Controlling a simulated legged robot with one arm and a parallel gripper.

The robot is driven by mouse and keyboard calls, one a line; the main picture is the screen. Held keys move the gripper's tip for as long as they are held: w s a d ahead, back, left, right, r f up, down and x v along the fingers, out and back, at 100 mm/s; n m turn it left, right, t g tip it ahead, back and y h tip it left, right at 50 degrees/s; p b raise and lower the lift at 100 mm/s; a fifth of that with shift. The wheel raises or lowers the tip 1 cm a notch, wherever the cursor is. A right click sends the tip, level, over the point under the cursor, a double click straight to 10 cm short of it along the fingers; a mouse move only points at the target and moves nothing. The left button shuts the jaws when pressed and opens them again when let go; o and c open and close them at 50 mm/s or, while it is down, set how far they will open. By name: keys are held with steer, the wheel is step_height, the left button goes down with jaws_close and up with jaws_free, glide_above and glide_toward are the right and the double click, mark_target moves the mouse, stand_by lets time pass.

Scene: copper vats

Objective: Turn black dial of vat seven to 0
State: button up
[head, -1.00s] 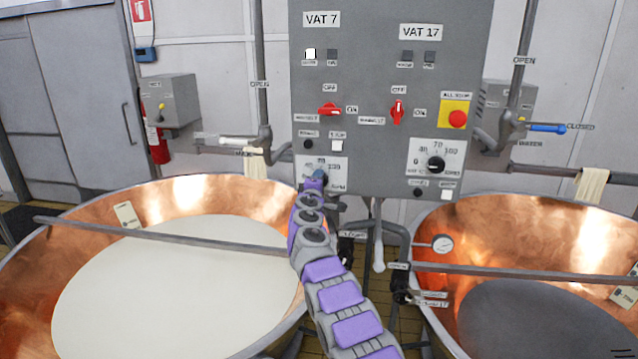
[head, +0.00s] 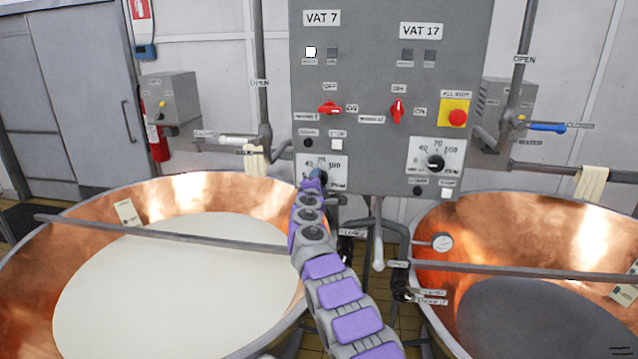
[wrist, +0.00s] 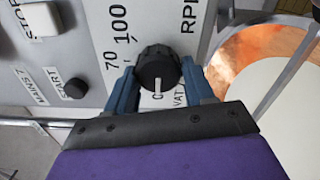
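The black dial of vat seven (wrist: 157,68) sits on its white scale plate (head: 311,162) at the panel's lower left. The scale appears turned in the wrist view, with 70 and 100 at the upper left. In the head view my gripper (head: 317,177) covers most of this dial.
The grey control panel (head: 370,130) also carries vat 17's black dial (head: 436,162), red switches and a red button on yellow (head: 457,117). A copper vat with white liquid (head: 180,290) stands left, another copper vat (head: 580,225) right. Pipes run below the panel.

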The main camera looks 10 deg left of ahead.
steer(key=o, duration=0.4)
steer(key=shift+a+f, duration=0.15)
steer(key=shift+a, duration=0.25)
steer(key=shift+d, duration=0.2)
steer(key=shift+s+a+b, duration=0.2)
steer(key=shift+s+b, duration=0.7)
steer(key=shift+s, duration=2)
steer(key=shift+s+a+b, duration=0.2)
steer(key=shift+s+b, duration=0.7)
steer(key=shift+s, duration=1.95)
steer(key=shift+s+a+b, duration=0.2)
steer(key=shift+s+b, duration=0.7)
steer(key=shift+s, duration=2)
